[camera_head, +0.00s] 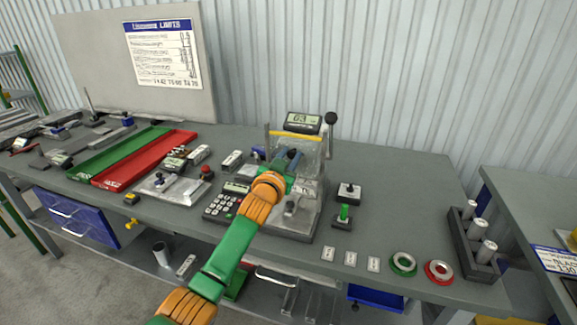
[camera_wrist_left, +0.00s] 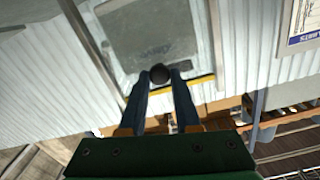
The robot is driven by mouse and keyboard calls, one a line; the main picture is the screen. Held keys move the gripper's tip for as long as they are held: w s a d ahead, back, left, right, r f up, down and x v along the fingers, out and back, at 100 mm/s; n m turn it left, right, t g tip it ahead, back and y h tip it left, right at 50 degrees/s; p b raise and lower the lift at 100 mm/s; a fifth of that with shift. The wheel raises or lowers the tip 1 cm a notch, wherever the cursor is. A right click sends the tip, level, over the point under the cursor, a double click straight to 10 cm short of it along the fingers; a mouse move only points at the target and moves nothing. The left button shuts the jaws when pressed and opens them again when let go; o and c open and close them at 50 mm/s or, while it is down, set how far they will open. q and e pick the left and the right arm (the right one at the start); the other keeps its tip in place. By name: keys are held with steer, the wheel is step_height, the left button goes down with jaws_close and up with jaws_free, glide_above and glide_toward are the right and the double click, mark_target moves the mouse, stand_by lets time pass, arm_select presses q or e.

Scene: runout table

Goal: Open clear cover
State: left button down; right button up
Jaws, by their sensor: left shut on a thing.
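The clear cover (camera_head: 314,150) is a see-through pane with a yellow bar along one edge, on the gauge fixture at the middle of the bench. In the head view the yellow bar (camera_head: 293,133) is at the top of the pane, just below the display. My left gripper (camera_head: 291,158) is in front of the pane. In the left wrist view its two fingers (camera_wrist_left: 161,80) are shut on a round black knob (camera_wrist_left: 160,73) beside the yellow bar, with the clear pane (camera_wrist_left: 150,35) beyond. The cover's exact tilt is hard to tell. My right gripper is not in view.
A digital display (camera_head: 303,121) and black ball-ended lever (camera_head: 331,118) stand close behind the cover. A calculator (camera_head: 226,201) is left of the fixture; a green-button box (camera_head: 343,215) is right. Red (camera_head: 150,160) and green (camera_head: 115,155) trays lie left. The right bench front holds rings and labels.

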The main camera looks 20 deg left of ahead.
arm_select(q)
step_height(320, 180, up, 2)
steer(key=shift+r+p, duration=0.25)
steer(key=shift+p, duration=0.2)
steer(key=shift+f, duration=0.1)
steer(key=c, duration=0.6)
jaws_free()
steer(key=s+b, duration=0.1)
steer(key=s, duration=0.6)
steer(key=shift+a, duration=0.15)
